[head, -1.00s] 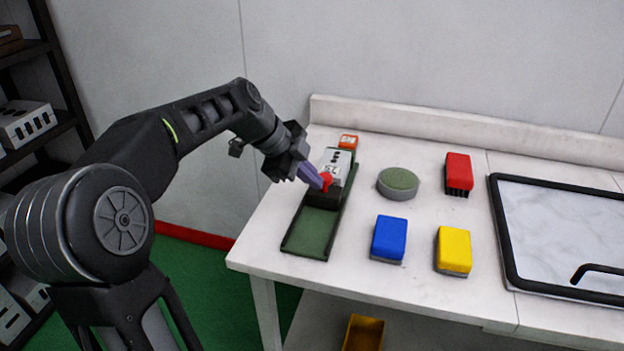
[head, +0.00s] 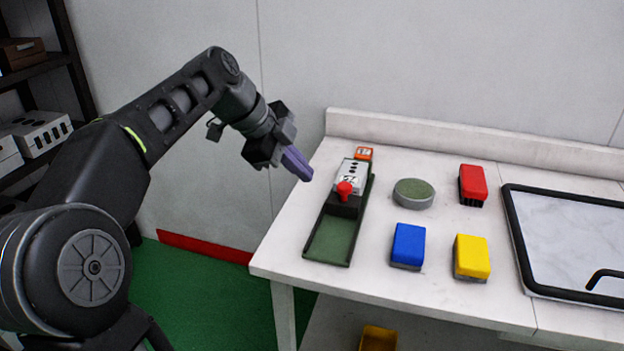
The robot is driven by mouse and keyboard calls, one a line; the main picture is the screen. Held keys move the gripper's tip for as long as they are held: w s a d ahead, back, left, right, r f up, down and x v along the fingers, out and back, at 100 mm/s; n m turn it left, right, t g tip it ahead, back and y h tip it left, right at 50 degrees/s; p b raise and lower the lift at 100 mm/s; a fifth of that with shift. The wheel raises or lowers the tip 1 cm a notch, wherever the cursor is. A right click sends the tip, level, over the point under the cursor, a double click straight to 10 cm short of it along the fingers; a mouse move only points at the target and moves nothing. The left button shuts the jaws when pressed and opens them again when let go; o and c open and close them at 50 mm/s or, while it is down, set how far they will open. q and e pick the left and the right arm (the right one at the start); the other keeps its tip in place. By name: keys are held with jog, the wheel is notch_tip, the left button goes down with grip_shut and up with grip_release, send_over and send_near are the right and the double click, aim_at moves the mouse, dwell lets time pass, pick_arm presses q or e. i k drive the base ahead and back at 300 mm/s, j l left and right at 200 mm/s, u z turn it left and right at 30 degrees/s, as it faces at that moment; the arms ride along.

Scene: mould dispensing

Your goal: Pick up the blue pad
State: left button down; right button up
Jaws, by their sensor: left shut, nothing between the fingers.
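The blue pad (head: 408,245) lies on the white table, blue side up with a grey layer under it, left of the yellow pad (head: 471,256). My left gripper (head: 304,172) is in the air at the table's left edge, up and to the left of the blue pad and well apart from it. Its purple fingers are shut with nothing between them. My right gripper is not in view.
A green tray (head: 328,240) holding a grey device with a red knob (head: 344,188) stands between my left gripper and the blue pad. A round green-topped pad (head: 413,193), a red brush (head: 472,184) and a black-framed panel (head: 512,230) are also on the table (head: 430,288).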

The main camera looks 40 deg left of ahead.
aim_at(408, 244)
jog(key=k+j, duration=0.7)
jog(key=k, duration=0.2)
